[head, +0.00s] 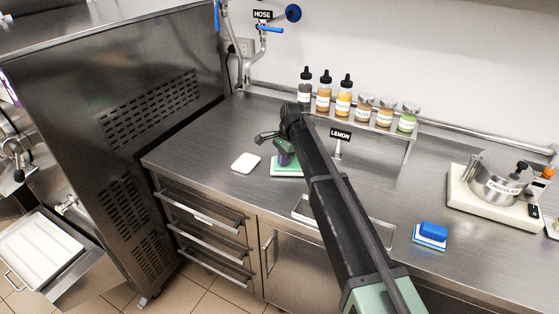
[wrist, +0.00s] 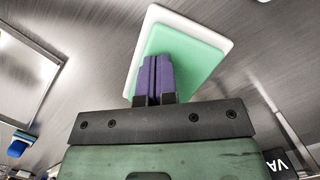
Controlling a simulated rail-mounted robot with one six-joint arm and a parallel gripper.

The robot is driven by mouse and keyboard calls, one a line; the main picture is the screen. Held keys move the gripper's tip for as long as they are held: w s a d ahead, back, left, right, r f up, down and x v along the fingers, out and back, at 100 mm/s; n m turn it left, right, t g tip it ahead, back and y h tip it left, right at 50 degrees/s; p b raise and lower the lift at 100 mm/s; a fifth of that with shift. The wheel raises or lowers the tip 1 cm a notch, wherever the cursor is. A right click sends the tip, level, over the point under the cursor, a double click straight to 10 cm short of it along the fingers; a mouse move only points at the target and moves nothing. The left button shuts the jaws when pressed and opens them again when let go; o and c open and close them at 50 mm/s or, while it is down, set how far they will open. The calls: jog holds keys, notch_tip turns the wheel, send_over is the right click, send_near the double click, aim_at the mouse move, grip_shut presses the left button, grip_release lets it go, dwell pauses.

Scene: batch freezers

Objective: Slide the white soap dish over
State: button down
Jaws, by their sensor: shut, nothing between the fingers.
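A white soap dish (wrist: 202,29) with a green slab (wrist: 190,55) on it lies on the steel counter below my gripper. It also shows in the head view (head: 287,174), partly hidden by my gripper. My gripper (head: 284,158) is shut and empty; its purple fingers (wrist: 154,74) overlap the green slab in the wrist view. I cannot tell whether they touch it. A second small white dish or plate (head: 245,163), bare on top, lies just left of it in the head view.
A blue sponge (head: 433,230) sits on another small dish at the right. A sink (head: 302,210) is partly behind my arm. A CHOCOLATE pot (head: 500,180) stands at the right.

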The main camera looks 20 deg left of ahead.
jog(key=shift+w+d+f, duration=0.1)
jog(key=shift+w+d, duration=0.3)
jog(key=shift+d, duration=0.05)
